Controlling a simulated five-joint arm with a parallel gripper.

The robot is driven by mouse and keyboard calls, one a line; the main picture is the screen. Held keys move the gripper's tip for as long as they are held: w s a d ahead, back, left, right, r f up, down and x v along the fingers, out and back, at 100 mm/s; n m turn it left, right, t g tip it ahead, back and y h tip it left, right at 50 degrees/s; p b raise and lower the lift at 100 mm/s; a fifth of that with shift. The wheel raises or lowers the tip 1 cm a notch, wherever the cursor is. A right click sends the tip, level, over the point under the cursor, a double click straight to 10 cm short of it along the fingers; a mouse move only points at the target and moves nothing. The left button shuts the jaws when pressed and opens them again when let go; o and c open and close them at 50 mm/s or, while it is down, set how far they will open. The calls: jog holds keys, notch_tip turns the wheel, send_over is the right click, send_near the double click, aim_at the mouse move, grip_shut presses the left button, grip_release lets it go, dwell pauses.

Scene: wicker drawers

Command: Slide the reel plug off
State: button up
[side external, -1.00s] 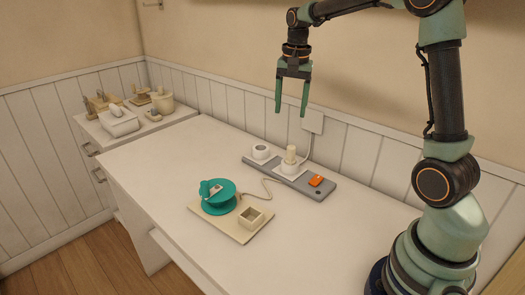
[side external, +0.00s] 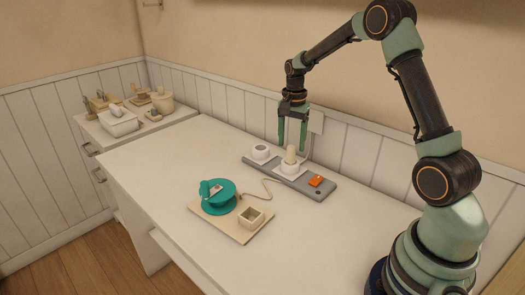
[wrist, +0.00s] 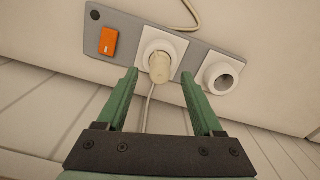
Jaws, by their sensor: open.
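The cream reel plug (side external: 290,155) stands upright in the right-hand socket of a grey power strip (side external: 322,191). In the wrist view the plug (wrist: 160,66) shows in a white socket, ahead of my fingertips and between their lines. My gripper (side external: 292,148) is open and empty, with its green fingers pointing down at about the plug's height; in the wrist view my gripper (wrist: 160,72) has both fingers clear of it. I cannot tell the exact gap. The teal reel (side external: 219,196) sits on a cream board (side external: 236,236) with a square holder (side external: 251,218).
An empty socket (side external: 260,152) is left of the plug, and an orange switch (side external: 316,181) is right of it. A cord (side external: 268,187) runs between reel and strip. A wall plate (side external: 316,121) is behind. The table front is clear.

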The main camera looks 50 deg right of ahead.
jog(key=shift+f, duration=1.3)
jog(key=shift+c, duration=0.3)
grip_shut()
jog(key=shift+r, duration=2.95)
